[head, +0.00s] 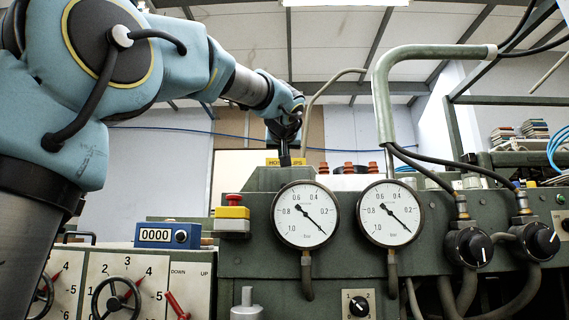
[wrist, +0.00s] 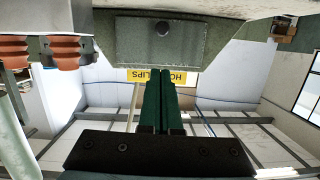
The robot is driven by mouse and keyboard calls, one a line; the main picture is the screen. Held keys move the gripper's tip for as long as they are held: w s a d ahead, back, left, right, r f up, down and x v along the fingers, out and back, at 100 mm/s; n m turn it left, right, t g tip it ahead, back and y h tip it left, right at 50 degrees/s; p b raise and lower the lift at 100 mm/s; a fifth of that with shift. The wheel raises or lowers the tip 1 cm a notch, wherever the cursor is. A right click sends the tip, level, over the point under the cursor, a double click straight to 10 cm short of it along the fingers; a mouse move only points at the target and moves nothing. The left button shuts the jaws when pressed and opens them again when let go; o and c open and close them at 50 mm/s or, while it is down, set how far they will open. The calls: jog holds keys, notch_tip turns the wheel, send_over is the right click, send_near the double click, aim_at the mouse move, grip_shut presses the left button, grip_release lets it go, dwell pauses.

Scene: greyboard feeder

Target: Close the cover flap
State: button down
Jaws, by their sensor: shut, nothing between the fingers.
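In the wrist view, a flat grey-green panel with a dark round knob (wrist: 162,42) lies just beyond my fingertips; it looks like the cover flap, but I cannot tell how far open it is. A yellow label (wrist: 178,76) shows at its near edge, partly covered by my fingers. In the head view the same yellow label (head: 297,162) sits on top of the green machine, and the flap itself cannot be made out. My gripper (wrist: 165,73) has its two dark green fingers together and empty. In the head view my gripper (head: 284,160) points down at the label; contact cannot be told.
Orange-red ribbed parts (wrist: 66,52) stand beside the panel. Two round gauges (head: 305,214) are on the machine front, with a red-topped button (head: 233,200) to their left. A thick green pipe (head: 383,100) rises to the right of my gripper. Open air lies above the machine.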

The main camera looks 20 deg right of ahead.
aim_at(284, 178)
jog(key=shift+d+f+t+h+b, duration=0.1)
jog(key=shift+f+t+h+b, duration=0.5)
jog(key=shift+b, duration=2.1)
jog(key=shift+f+t+h+b, duration=0.2)
jog(key=shift+f+t+b, duration=0.8)
jog(key=shift+b, duration=1.65)
jog(key=b, duration=0.2)
jog(key=f+b, duration=0.1)
jog(key=b, duration=0.1)
jog(key=shift+w+d+f, duration=0.1)
jog(key=shift+w+f, duration=0.2)
jog(key=shift+w, duration=0.1)
jog(key=shift+w+f+b, duration=0.1)
jog(key=shift+f+b, duration=0.05)
jog(key=shift+b, duration=0.15)
jog(key=r+b+v, duration=0.1)
jog(key=b+v, duration=0.1)
jog(key=v, duration=0.8)
jog(key=shift+s+f, duration=0.35)
jog(key=shift+s, duration=0.05)
